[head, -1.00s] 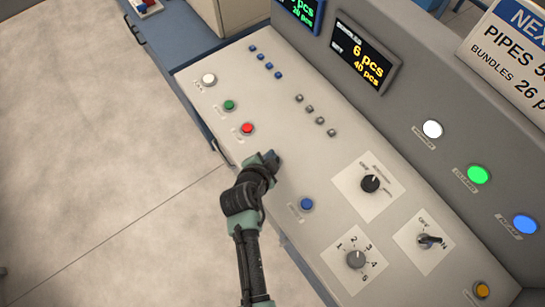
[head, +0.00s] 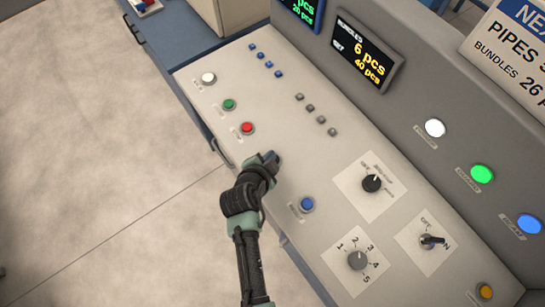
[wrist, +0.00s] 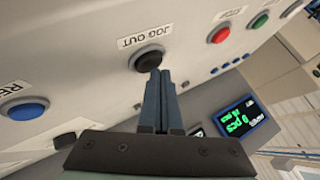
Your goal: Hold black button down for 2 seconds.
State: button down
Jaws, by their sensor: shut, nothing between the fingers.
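The black button (wrist: 147,57), labelled "JOG OUT", shows in the wrist view on the light panel. My gripper (wrist: 160,75) is shut and empty, its two blue-grey fingers together. Their tips overlap the lower edge of the black button and look to be at or against it; I cannot tell whether it is pressed in. In the head view my gripper (head: 270,158) is over the panel's near edge, between the red button and the blue button, and hides the black button.
The red button (head: 247,128), green button (head: 229,104) and white button (head: 208,78) lie on one side, the blue button (head: 307,204) on the other. Rotary knobs (head: 371,183) stand farther right. Displays (head: 365,54) and lit lamps (head: 481,174) are on the upright back panel.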

jog(key=shift+f+b, duration=0.45)
dwell(2.9)
jog(key=shift+r+p, duration=0.55)
jog(key=shift+r, duration=0.3)
notch_tip(320, 180, up, 5)
jog(key=p, duration=0.4)
dwell(0.9)
